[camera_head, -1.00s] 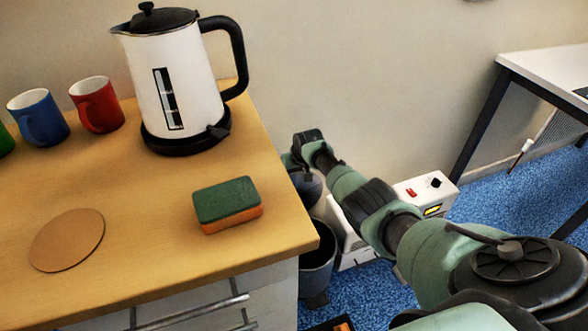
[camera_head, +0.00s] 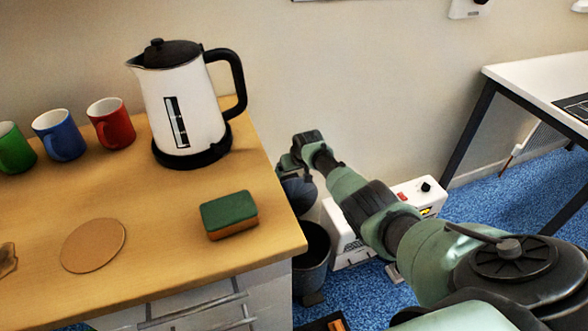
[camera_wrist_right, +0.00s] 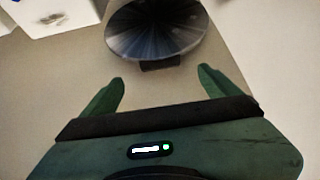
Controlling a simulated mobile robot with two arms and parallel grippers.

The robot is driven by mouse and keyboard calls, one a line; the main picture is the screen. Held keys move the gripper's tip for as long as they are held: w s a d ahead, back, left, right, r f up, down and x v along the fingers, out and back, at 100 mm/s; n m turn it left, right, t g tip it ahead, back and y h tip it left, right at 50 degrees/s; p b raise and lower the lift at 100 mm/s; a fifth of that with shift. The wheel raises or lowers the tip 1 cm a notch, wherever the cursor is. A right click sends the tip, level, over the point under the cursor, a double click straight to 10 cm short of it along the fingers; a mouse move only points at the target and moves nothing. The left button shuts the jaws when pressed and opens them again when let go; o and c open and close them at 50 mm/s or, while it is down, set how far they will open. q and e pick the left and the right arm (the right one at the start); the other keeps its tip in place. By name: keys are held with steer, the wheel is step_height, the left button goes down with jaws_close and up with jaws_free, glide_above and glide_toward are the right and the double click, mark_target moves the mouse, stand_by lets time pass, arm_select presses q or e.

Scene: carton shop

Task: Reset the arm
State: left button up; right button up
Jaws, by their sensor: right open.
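My right arm reaches in from the lower right in the head view, and its far end (camera_head: 297,158) is beside the right edge of the wooden counter, by the wall. In the right wrist view my right gripper (camera_wrist_right: 162,90) shows its two green fingers spread apart with nothing between them. A round metallic bin-like opening (camera_wrist_right: 157,32) lies beyond the fingertips. The fingers are too small to make out in the head view. My left gripper is not in view.
The counter (camera_head: 190,270) holds a white kettle (camera_head: 187,110), a sponge (camera_head: 229,214), a round coaster (camera_head: 93,245) and several mugs. A dark bin (camera_head: 312,258) and a white box (camera_head: 345,240) stand on the blue floor. A white table (camera_head: 535,85) is at right.

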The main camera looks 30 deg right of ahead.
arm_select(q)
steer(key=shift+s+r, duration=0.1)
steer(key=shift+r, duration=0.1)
arm_select(e)
steer(key=shift+s+r, duration=0.15)
